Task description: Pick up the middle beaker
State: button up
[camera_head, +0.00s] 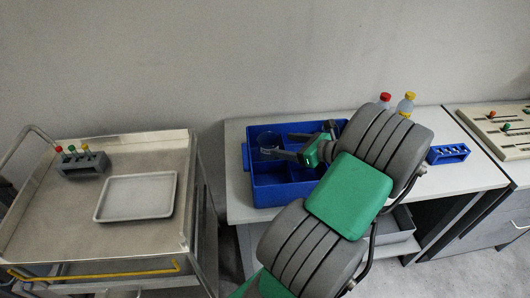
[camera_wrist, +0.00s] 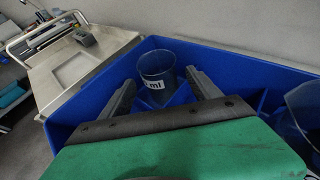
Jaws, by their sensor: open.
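A clear beaker (camera_head: 268,146) stands in the back left compartment of the blue divided bin (camera_head: 247,157). In the wrist view the same beaker (camera_wrist: 157,66), with a white label, shows between the tips of my open gripper (camera_wrist: 160,80). Its lower part is partly hidden by the bin's dividers and the gripper. I cannot tell whether either finger touches it. A second clear vessel (camera_wrist: 304,103) is cut off at the right edge of the wrist view. In the head view my gripper (camera_head: 284,153) reaches over the bin from the right, and my arm hides the bin's right part.
The bin sits on a white table (camera_head: 236,201). Bottles with red and yellow caps (camera_head: 406,104) and a blue rack (camera_head: 448,154) stand to the right. A metal cart (camera_head: 90,222) at left carries a white tray (camera_head: 137,197) and a grey tube rack (camera_head: 85,164).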

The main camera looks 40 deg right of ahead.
aim_at(277, 144)
jog(key=p+x, duration=0.1)
jog(key=x, duration=0.5)
jog(key=shift+w+a, duration=0.2)
jog(key=shift+w, duration=0.15)
jog(key=shift+s, duration=0.1)
jog(key=shift+c, duration=0.2)
jog(key=c, duration=1.1)
jog(key=shift+c, duration=0.2)
